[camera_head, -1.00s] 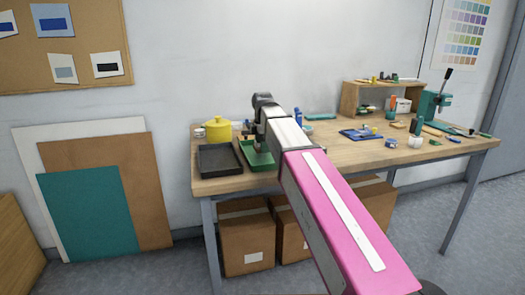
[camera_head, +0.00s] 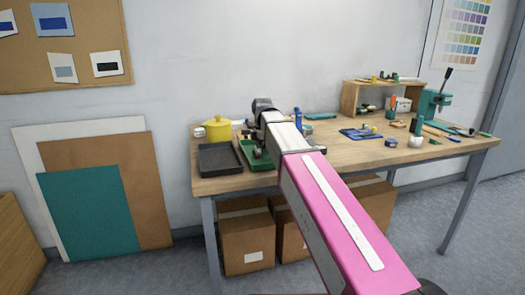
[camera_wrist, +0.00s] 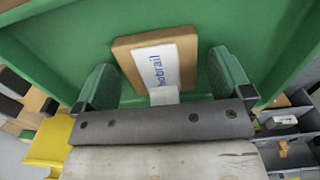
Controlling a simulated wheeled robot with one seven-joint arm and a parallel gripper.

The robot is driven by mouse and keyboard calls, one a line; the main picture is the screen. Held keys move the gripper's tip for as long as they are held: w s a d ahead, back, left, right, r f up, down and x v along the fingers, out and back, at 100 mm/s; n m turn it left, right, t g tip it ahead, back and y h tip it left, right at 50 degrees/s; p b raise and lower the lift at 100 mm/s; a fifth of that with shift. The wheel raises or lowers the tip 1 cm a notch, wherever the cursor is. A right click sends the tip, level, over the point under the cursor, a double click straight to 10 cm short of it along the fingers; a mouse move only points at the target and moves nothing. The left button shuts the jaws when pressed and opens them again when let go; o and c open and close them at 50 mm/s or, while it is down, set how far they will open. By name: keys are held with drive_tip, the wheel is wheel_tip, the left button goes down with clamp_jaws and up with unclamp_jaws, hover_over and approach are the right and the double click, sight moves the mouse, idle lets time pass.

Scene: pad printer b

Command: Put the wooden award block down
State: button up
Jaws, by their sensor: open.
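The wooden award block (camera_wrist: 124,55) lies in the green tray (camera_wrist: 65,38) in the wrist view. It is brown with a white printed plate on its face. My gripper (camera_wrist: 164,72) is open, with one green-padded finger on each side of the block and a narrow gap at each side. In the head view my gripper (camera_head: 258,153) is low over the green tray (camera_head: 249,162) at the table's left end. The arm hides the block there.
A blue item (camera_head: 298,117) stands right of the arm. The wooden table (camera_head: 345,155) has clear room at its front middle.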

wheel_tip(320, 180, up, 12)
idle(0.6)
drive_tip(key=shift+r, duration=0.1)
